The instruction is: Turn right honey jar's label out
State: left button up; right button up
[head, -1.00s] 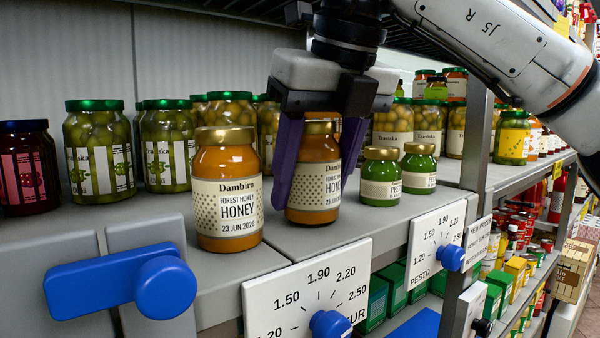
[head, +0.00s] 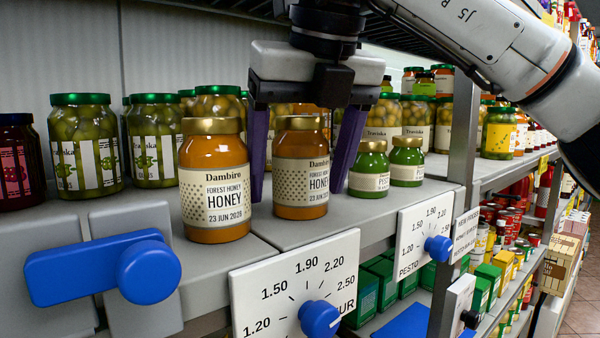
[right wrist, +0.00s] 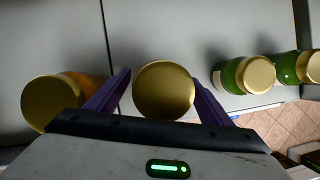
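The right honey jar (head: 301,180) stands upright on the shelf, gold-lidded and orange. Its label text sits toward the right side of the visible face, with the dotted part at left. My right gripper (head: 300,180) is open over it, one purple finger on each side. In the right wrist view, the jar's gold lid (right wrist: 163,90) lies between the spread fingers (right wrist: 162,82). The left honey jar (head: 214,190) stands beside it, its label text mostly facing out. My left gripper is not in view.
Two green pesto jars (head: 369,172) stand just right of the gripper. Large olive jars (head: 86,150) stand behind and left. A price dial plate (head: 295,290) hangs below the shelf's front edge. A blue handle (head: 100,268) is at front left.

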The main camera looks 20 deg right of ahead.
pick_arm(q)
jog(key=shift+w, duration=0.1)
pick_arm(e)
jog(key=shift+s+r, duration=0.1)
jog(key=shift+r, duration=0.2)
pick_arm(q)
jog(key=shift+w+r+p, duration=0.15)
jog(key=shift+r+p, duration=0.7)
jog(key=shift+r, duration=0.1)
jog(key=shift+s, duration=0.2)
pick_arm(e)
jog(key=v, duration=0.9)
jog(key=shift+r, duration=0.25)
